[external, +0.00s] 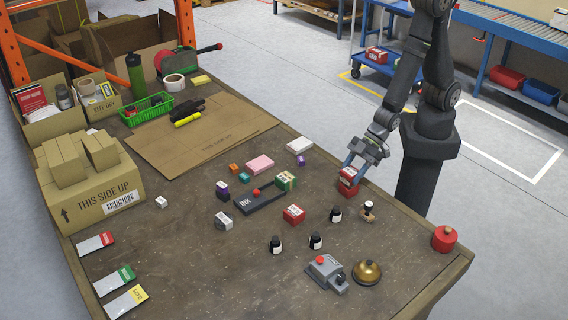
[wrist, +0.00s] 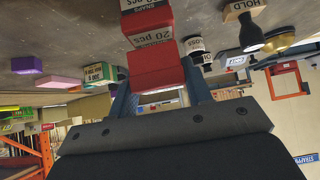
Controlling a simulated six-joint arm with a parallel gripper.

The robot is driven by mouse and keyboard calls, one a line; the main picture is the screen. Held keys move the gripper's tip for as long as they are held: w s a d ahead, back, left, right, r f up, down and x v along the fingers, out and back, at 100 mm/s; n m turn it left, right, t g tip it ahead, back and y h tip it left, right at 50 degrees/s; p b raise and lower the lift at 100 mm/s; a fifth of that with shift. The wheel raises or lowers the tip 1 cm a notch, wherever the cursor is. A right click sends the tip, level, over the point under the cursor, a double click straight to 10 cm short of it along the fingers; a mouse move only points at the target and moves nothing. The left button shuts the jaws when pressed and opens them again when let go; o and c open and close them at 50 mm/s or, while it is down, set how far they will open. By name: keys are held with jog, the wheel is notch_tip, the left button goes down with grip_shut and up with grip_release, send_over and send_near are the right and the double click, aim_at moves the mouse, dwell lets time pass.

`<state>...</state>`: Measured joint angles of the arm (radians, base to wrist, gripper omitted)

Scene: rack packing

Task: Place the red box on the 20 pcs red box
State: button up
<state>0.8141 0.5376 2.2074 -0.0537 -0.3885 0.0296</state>
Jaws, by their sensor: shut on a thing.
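My gripper (external: 356,161) is shut on a red box (external: 348,174) near the table's right edge; in the wrist view the box (wrist: 155,65) is between the fingers. Directly below it in the external view is another red box (external: 347,188), closely lined up with it. In the wrist view, which is upside down, a "20 pcs" label shows just beyond the held box's red face, and a red box with a "SNAPS" label (wrist: 148,18) lies beyond that. I cannot tell whether the two boxes touch. A separate red box (external: 293,214) sits on the table to the left.
Black bottles (external: 336,214), a stamp (external: 368,211), a brass bell (external: 367,273) and a grey button device (external: 326,273) stand in front. A black ink pad (external: 262,197) and a green box (external: 286,181) lie to the left. Cartons (external: 95,192) fill the far left.

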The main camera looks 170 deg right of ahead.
jog(key=shift+f, duration=0.65)
jog(key=shift+f, duration=0.2)
jog(key=o, duration=1.1)
jog(key=shift+r, duration=0.2)
jog(key=v, duration=1.2)
